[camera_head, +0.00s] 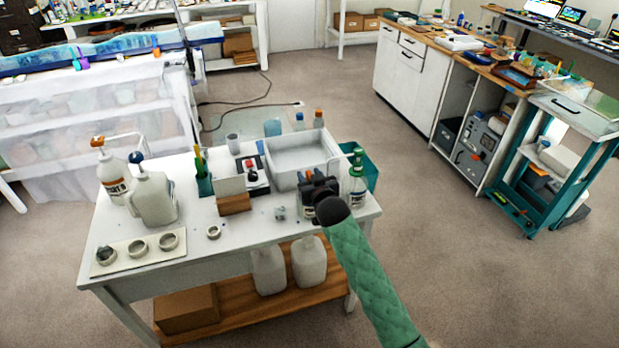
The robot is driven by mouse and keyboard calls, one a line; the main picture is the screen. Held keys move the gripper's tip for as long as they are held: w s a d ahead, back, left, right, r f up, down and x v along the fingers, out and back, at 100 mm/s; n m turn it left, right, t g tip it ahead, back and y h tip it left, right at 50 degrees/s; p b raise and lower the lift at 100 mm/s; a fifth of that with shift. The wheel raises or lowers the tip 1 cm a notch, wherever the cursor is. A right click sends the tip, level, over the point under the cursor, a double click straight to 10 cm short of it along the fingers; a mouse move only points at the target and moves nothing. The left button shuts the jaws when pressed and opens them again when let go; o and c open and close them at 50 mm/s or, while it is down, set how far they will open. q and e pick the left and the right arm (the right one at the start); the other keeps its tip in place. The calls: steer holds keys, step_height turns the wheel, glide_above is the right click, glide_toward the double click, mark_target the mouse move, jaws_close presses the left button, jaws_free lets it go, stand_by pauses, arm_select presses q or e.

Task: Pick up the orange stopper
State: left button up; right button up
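A small orange thing (309,174) shows at the far side of my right gripper (314,188), by the front right corner of a white tray. It may be the orange stopper, but it is too small and too covered to be sure. My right arm, in a green sleeve, comes in from the lower right. Its dark gripper is over the right part of the white table, and the wrist hides the fingertips. I cannot tell whether the fingers are open or touch the orange thing. My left gripper is out of view.
The white table (122,238) holds a white tray (297,158), a spray bottle (354,188) close right of my gripper, and pump jugs (152,198) at left. Round moulds (138,247) sit front left. A small ring (213,232) stands mid-table. The front middle is mostly clear.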

steer(key=shift+w, duration=0.2)
steer(key=shift+c, duration=0.2)
steer(key=shift+a, duration=0.1)
jaws_close()
